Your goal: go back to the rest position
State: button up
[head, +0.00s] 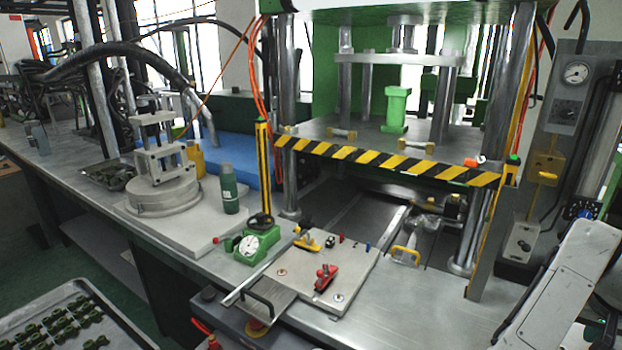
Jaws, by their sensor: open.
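A white arm link of mine cuts across the lower right corner of the head view. My gripper and its fingers do not show in this frame. The metal mould plate (318,285) lies on the front of the bench before the press, with a red clamp (326,277) and a yellow-and-black clamp (307,241) on it. No part of my arm visibly touches the plate or the press.
The press with its striped guard bar (388,161) stands at the centre right. A green bottle (229,188), a dial gauge (249,246) and a round metal fixture (163,191) stand on the bench. A tray of green parts (119,307) is at the lower left.

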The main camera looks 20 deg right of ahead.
jog(key=w+a+f+n+t, duration=0.1)
jog(key=a+f+n, duration=0.25)
jog(key=a, duration=0.45)
jog(key=w+a+f+n+t, duration=0.1)
jog(key=a+f+n, duration=0.2)
jog(key=a+f, duration=0.3)
jog(key=s+a+f+n+y, duration=0.2)
jog(key=s+a+f, duration=0.2)
jog(key=a, duration=0.5)
jog(key=s+a+f+n+y, duration=0.1)
jog(key=s+a+f+y, duration=0.2)
jog(key=a, duration=0.7)
jog(key=s+d+f+g+h, duration=0.1)
jog(key=s+d+f+g, duration=0.1)
jog(key=s+f, duration=0.3)
jog(key=s+g, duration=0.1)
jog(key=s, duration=0.2)
jog(key=shift+s+h, duration=0.15)
jog(key=shift+h, duration=0.15)
